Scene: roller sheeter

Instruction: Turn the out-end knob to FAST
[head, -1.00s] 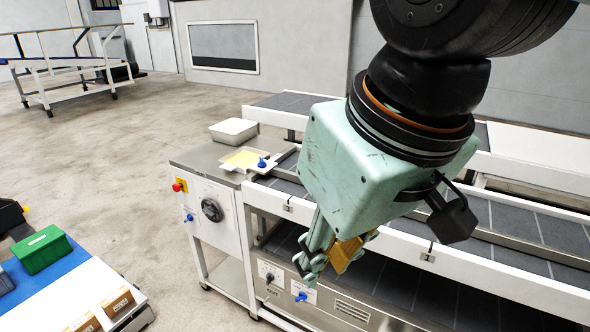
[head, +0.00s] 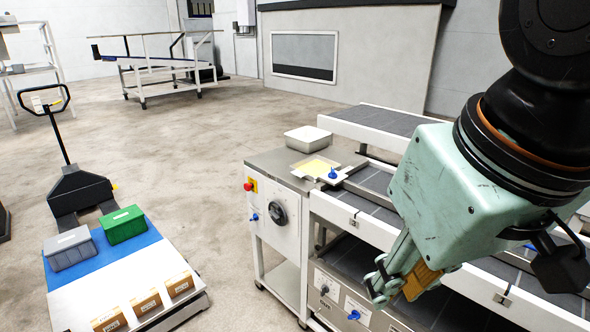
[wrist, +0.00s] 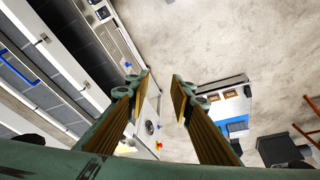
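My gripper (head: 390,286) hangs in front of the sheeter, beside and slightly above a low grey panel. It also shows in the wrist view (wrist: 163,88), open and empty, its two fingers apart. The low panel carries a black knob (head: 325,289) on a white plate and a blue knob (head: 353,314) on another. The white end cabinet has a large black dial (head: 277,213), which also shows in the wrist view (wrist: 150,127), and a small blue knob (head: 254,217). Labels and pointer settings are too small to read, so I cannot tell which knob is the out-end one. The gripper touches no knob.
A red stop button (head: 248,187) on yellow sits on the cabinet. The conveyor (head: 372,190) runs behind my gripper. A pallet truck with a blue-and-white load deck (head: 105,262) stands left, bearing green and grey bins and small boxes. Floor between is clear.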

